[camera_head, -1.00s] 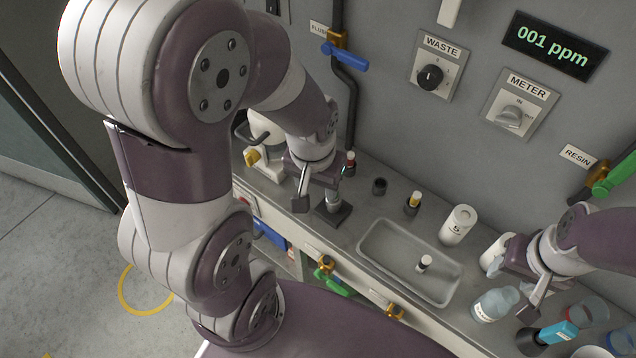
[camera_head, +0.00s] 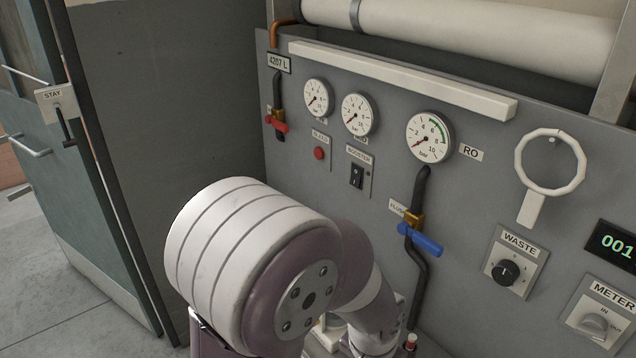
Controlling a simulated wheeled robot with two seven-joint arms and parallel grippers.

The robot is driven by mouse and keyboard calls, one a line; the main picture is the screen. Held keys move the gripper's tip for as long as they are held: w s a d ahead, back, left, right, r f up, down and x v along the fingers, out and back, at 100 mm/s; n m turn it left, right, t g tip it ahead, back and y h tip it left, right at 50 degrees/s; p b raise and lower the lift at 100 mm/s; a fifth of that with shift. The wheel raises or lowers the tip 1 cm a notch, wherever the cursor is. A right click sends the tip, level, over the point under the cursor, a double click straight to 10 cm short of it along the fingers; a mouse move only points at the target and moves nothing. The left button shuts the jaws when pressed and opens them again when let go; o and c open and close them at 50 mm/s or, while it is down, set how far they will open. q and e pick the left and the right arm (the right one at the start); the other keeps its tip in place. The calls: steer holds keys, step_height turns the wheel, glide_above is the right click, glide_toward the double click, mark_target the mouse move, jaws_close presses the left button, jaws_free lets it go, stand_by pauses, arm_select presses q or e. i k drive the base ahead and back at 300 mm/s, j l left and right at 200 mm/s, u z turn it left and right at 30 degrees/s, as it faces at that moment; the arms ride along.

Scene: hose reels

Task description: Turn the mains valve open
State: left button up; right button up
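A valve with a red handle (camera_head: 274,124) and a brass body sits on a dark vertical pipe at the far left of the grey panel. Its handle lies roughly across the pipe. I see no readable mains label on it. A second valve with a blue handle (camera_head: 420,240) sits on another dark pipe by a partly readable label starting "FLUS"; its handle points right and slightly down. My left arm rises at the bottom centre, below and in front of the panel. Both grippers are out of view.
Three gauges (camera_head: 430,137), a red button (camera_head: 319,153) and a booster switch (camera_head: 357,176) are on the panel. A white ring (camera_head: 550,188) hangs above the WASTE knob (camera_head: 505,271). A teal door (camera_head: 75,180) stands at left. Space before the red handle looks clear.

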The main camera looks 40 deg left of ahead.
mark_target(281, 126)
steer(key=u, duration=1.65)
steer(key=i+j+z, duration=0.15)
steer(key=i+j, duration=0.2)
steer(key=i+j+z, duration=0.15)
steer(key=i+j, duration=0.15)
steer(key=i+j+z, duration=0.15)
steer(key=i+j, duration=0.15)
steer(key=j, duration=0.25)
steer(key=i+j+z, duration=0.15)
steer(key=i+j, duration=0.15)
steer(key=j, duration=0.2)
